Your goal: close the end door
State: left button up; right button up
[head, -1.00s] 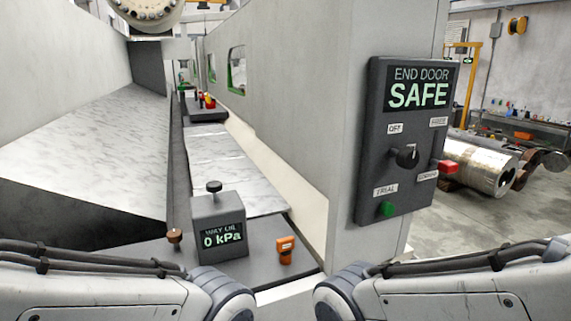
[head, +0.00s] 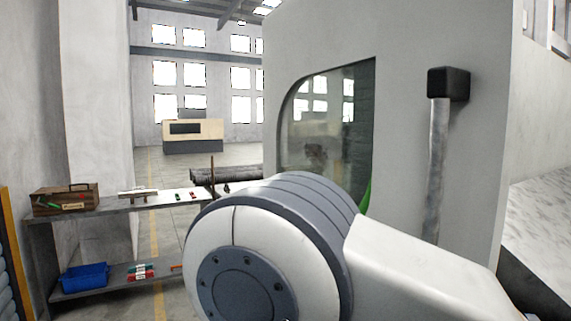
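A large grey panel (head: 408,120) stands at the right in the head view; it looks like the end door, though I cannot tell for sure. It has a rounded window (head: 325,125) and an upright metal handle bar (head: 438,165) hung from a black bracket (head: 449,84). The lower end of the bar is hidden behind my arm, so I cannot tell whether anything touches it. My white and grey arm joint fills the lower middle. Neither gripper shows.
A two-level shelf (head: 120,208) at the left holds a wooden toolbox (head: 65,198) and a blue bin (head: 84,276). Open floor with a yellow line runs back to a beige machine (head: 193,135). A grey machine surface (head: 538,215) lies at the far right.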

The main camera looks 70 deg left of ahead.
aim_at(441, 114)
jog(key=u, duration=1.85)
jog(key=k, duration=0.55)
jog(key=u, duration=0.8)
jog(key=i, duration=0.9)
jog(key=u, duration=0.65)
jog(key=i, duration=0.95)
jog(key=z, duration=0.7)
jog(key=i, duration=0.8)
jog(key=z, duration=0.5)
